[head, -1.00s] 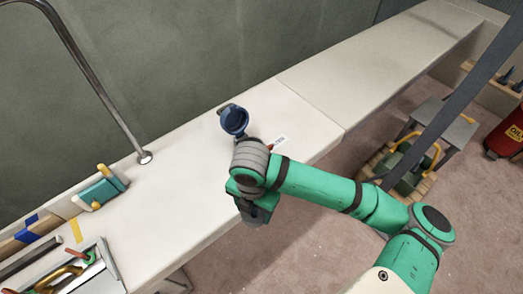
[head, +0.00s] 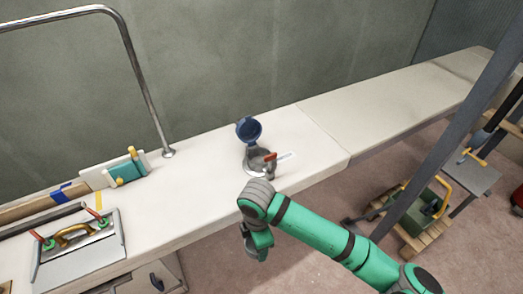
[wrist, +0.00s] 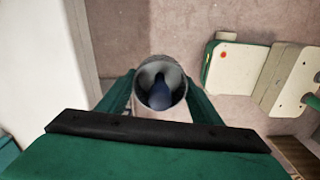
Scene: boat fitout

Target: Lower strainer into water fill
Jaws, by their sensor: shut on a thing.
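The water fill (head: 257,165) is a round metal deck fitting on the white counter in the head view. Its blue cap (head: 249,130) stands open behind it, and a small red-handled part (head: 270,157) shows at its right. My gripper (head: 258,245) is in front of the counter edge, apart from the fill and nearer to me. In the wrist view my gripper (wrist: 160,95) is shut on the strainer (wrist: 147,67), a grey tube seen end-on with a dark blue inside. The strainer is hidden in the head view. Floor lies below it.
A white label (head: 287,155) lies beside the fill. A bent steel rail (head: 145,85) rises from the counter at left. A grey post (head: 430,165) crosses at right. The counter right of the fill is clear.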

